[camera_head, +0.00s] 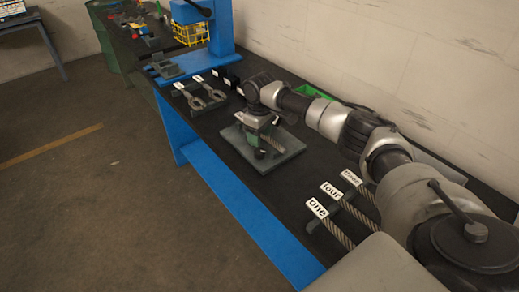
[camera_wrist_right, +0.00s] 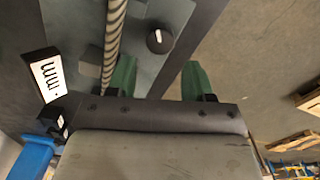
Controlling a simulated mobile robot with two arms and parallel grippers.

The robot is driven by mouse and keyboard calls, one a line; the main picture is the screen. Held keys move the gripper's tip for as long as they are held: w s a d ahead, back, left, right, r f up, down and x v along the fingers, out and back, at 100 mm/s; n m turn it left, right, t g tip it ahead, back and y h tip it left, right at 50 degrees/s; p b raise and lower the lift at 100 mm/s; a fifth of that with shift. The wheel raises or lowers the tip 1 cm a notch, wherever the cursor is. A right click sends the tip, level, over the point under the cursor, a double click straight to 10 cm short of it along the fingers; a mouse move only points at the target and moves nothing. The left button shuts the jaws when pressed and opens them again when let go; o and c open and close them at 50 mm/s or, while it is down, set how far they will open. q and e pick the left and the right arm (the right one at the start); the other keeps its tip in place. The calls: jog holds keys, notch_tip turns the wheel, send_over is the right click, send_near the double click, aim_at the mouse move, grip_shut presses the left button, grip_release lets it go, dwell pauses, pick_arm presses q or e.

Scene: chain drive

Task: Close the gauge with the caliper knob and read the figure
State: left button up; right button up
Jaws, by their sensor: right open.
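The gauge plate (camera_head: 287,143), a flat grey-green base, lies on the dark bench under my right gripper (camera_head: 262,133). In the right wrist view, the caliper knob (camera_wrist_right: 159,41), round and black with a white mark, sits on the grey-green plate. My right gripper (camera_wrist_right: 160,82) is open; its two green fingers are spread and apart from the knob, which shows beyond the gap between them. A ribbed metal strand (camera_wrist_right: 115,32) runs beside the knob. A white tag reading "mm" (camera_wrist_right: 49,74) stands left of it. No readable figure shows. My left gripper is not in view.
Strands with tags "one" (camera_head: 317,208), "four" (camera_head: 331,190) and "three" lie at the near right of the bench. Tagged ring-ended tools (camera_head: 196,102) lie beyond the plate. A blue press (camera_head: 222,38) and yellow basket (camera_head: 190,34) stand farther back. A green tray (camera_head: 312,90) is near the wall.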

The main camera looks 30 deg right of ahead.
aim_at(260, 150)
notch_tip(260, 150, down, 7)
jog(key=shift+r+p, duration=0.2)
jog(key=shift+p, duration=0.1)
jog(key=c, duration=0.7)
jog(key=shift+o, duration=0.2)
